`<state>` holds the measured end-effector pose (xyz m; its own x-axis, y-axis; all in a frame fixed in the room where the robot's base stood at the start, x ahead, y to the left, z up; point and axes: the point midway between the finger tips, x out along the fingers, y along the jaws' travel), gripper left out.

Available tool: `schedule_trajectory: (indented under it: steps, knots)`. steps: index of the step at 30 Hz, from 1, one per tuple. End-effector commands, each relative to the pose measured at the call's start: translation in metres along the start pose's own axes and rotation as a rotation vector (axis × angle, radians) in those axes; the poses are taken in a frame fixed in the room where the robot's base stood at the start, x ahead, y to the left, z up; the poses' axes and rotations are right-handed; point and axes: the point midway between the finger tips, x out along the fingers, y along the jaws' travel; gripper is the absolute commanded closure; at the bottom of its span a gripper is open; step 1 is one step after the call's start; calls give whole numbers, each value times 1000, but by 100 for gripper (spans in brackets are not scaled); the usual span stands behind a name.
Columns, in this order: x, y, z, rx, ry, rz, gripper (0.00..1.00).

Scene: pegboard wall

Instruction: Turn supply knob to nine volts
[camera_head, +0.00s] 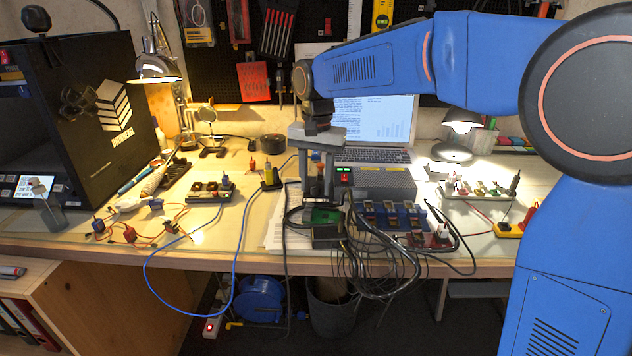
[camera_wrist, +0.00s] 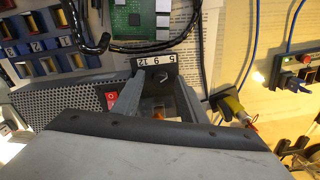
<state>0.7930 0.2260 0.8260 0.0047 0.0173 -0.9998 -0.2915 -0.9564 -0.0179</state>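The power supply is a grey perforated box (camera_head: 375,182) on the bench, lying behind and to the right of my gripper (camera_head: 319,188) in the head view. In the wrist view its perforated casing (camera_wrist: 75,105) is at left, with a red rocker switch (camera_wrist: 111,100). A label reading 5, 9, 12 (camera_wrist: 155,61) appears upside down above the dark knob (camera_wrist: 164,77), which has a pale mark. The mark's setting is unclear. My gripper (camera_wrist: 160,82) points down with its two fingers apart, the knob close to their tips. Whether they touch it cannot be told.
A green circuit board (camera_head: 325,214) and a tangle of black cables lie in front of my gripper. A blue rack of small parts (camera_head: 392,218) stands to the right. A laptop (camera_head: 375,130) is behind the supply.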

Motion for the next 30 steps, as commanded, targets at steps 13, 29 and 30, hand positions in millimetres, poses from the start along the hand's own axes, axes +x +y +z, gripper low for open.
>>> schedule_trajectory:
  steps: [13, 29, 30]
  knots:
    - [0, 0, 0, 0, 0, 0, 100]
    - [-1, 0, 0, -175, -3, -1, 100]
    - [-1, 0, 0, -207, -3, -1, 100]
